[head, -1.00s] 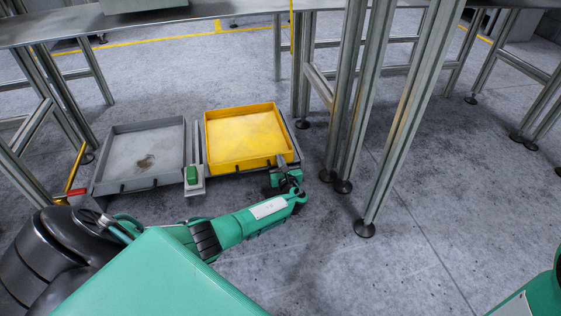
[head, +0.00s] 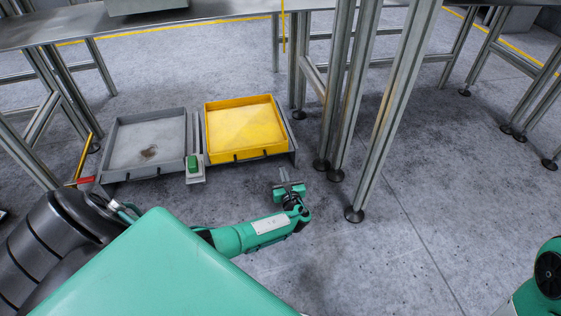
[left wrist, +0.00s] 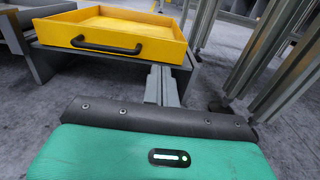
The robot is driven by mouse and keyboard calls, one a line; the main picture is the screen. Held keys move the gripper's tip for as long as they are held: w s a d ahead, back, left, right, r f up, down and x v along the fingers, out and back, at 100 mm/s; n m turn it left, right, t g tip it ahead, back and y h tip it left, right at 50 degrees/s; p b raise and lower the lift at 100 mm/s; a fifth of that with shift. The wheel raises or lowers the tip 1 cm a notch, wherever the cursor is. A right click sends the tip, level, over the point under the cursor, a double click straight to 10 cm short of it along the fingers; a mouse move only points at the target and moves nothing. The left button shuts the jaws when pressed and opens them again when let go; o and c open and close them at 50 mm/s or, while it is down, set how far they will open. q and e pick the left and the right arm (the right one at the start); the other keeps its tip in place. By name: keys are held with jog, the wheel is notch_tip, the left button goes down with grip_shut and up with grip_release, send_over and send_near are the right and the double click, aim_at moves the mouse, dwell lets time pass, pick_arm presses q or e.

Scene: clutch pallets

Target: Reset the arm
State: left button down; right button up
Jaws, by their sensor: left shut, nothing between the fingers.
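My left gripper (head: 289,188) is shut and empty, in front of the near right corner of the yellow tray (head: 239,153) and apart from it in the head view. In the left wrist view the gripper (left wrist: 163,88) points at the floor rack below the yellow tray (left wrist: 110,50), whose black handle faces me. My left arm reaches in from the lower left. At the right edge of the head view a green part of my right arm shows; its gripper is out of the frame.
A grey tray (head: 147,170) with a dark mark inside sits left of the yellow one. A green button box (head: 192,164) stands between them. Metal table legs (head: 397,110) rise close to the right of my left gripper. The floor at the lower right is clear.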

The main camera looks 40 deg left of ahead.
pick_arm(q)
jog(key=shift+v, duration=0.8)
